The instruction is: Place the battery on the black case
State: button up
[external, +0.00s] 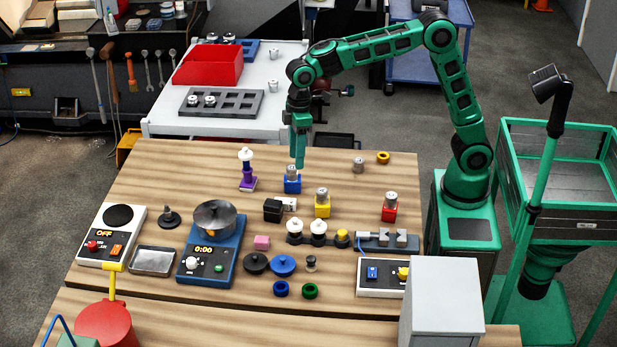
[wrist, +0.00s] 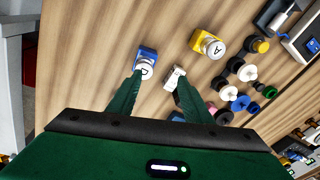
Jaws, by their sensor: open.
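A black case (external: 273,211) stands on the wooden table, left of the middle. A small white block (external: 289,203) sits right beside it and may be the battery; I cannot tell for sure. In the wrist view the white block (wrist: 174,77) lies by the tip of the right finger, and the black case is not clearly seen. My gripper (external: 299,166) is above the table, over a blue block (external: 292,186) that bears a silver cylinder (external: 292,171). In the wrist view my gripper (wrist: 158,76) has its fingers apart with nothing held; the cylinder (wrist: 144,70) shows near the left fingertip.
A yellow block (external: 322,210) and a red block (external: 389,214) bear similar silver cylinders. A dark rack (external: 335,241) with white knobs and a blue scale (external: 209,258) are nearer the front. The table's back left is clear.

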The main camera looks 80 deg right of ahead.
jog(key=n, duration=0.1)
send_near(285, 200)
notch_tip(285, 200, down, 3)
jog(key=shift+s+r, duration=0.1)
jog(key=shift+s, duration=0.1)
jog(key=shift+w+a+f, duration=0.15)
jog(key=shift+f, duration=0.85)
jog(key=shift+w+a+f, duration=0.15)
jog(key=shift+a+f, duration=0.05)
jog(key=shift+f, duration=0.85)
jog(key=shift+w+a+f, duration=0.1)
jog(key=shift+a+f, duration=0.05)
jog(key=shift+f, duration=0.85)
grip_shut()
